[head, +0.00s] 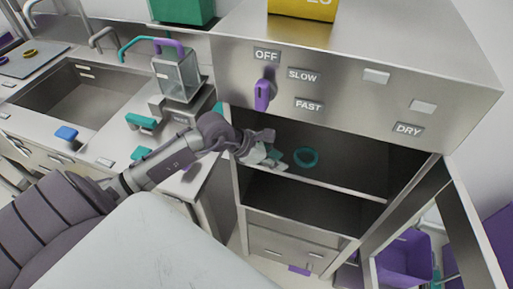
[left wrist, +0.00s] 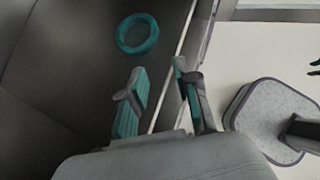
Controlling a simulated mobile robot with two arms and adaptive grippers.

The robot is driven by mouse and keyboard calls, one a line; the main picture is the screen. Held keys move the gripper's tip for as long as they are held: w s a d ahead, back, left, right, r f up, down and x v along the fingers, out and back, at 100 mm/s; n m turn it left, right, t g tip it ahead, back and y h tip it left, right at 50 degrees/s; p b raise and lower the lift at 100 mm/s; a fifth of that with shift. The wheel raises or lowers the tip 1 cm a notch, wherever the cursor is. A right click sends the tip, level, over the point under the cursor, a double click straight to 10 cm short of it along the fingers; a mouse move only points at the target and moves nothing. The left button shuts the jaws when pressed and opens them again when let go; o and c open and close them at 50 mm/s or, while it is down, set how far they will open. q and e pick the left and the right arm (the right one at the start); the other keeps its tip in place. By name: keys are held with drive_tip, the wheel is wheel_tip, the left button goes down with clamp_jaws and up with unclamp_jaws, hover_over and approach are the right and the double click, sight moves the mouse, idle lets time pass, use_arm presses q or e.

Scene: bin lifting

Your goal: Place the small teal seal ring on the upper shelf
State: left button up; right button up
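The small teal seal ring (head: 306,165) lies flat on the upper shelf (head: 350,178) inside the steel cabinet, under the dial panel. It also shows in the left wrist view (left wrist: 122,34), beyond my fingertips. My left gripper (head: 274,158) is at the cabinet opening, just left of the ring. In the left wrist view my left gripper (left wrist: 160,85) has its two teal-padded fingers apart with nothing between them. The ring is clear of both fingers. The shelf's front edge passes between the fingers in that view. My right gripper is not in view.
The purple dial (head: 262,95) sticks out above the opening. A lower compartment (head: 300,212) is below the shelf, with a drawer (head: 290,247) under it. An open door (head: 455,235) stands at right. A glass dispenser (head: 180,75) and sink (head: 85,90) are at left.

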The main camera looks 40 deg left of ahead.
use_arm(q)
drive_tip(key=shift+s+a+b, duration=0.65)
drive_tip(key=shift+s+a, duration=1.35)
drive_tip(key=shift+s, duration=0.2)
